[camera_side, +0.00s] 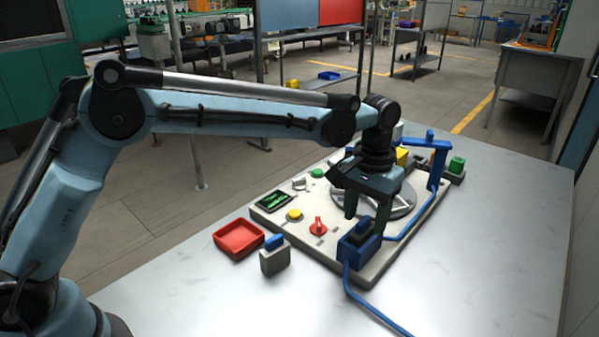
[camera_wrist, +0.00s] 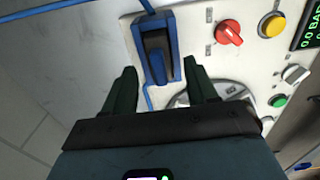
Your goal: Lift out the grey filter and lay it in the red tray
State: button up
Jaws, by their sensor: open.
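A dark grey filter (camera_wrist: 156,42) with a blue tab sits in a blue housing (camera_wrist: 136,28) on the board. In the side view the housing (camera_side: 349,257) stands at the board's front edge. My gripper (camera_side: 367,209) points down over the housing area, fingers apart and empty. In the wrist view my gripper (camera_wrist: 160,82) has its fingers on either side of the blue tab's line, with no visible contact. The red tray (camera_side: 238,238) lies empty on the table, left of the board.
The board (camera_side: 328,252) carries a red knob (camera_side: 318,226), a yellow button (camera_side: 294,215) and a round dial plate. A blue hose (camera_side: 370,306) runs forward. The table's right side is clear.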

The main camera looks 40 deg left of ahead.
jog(key=shift+f, duration=1)
grip_shut()
jog(key=shift+r, duration=0.15)
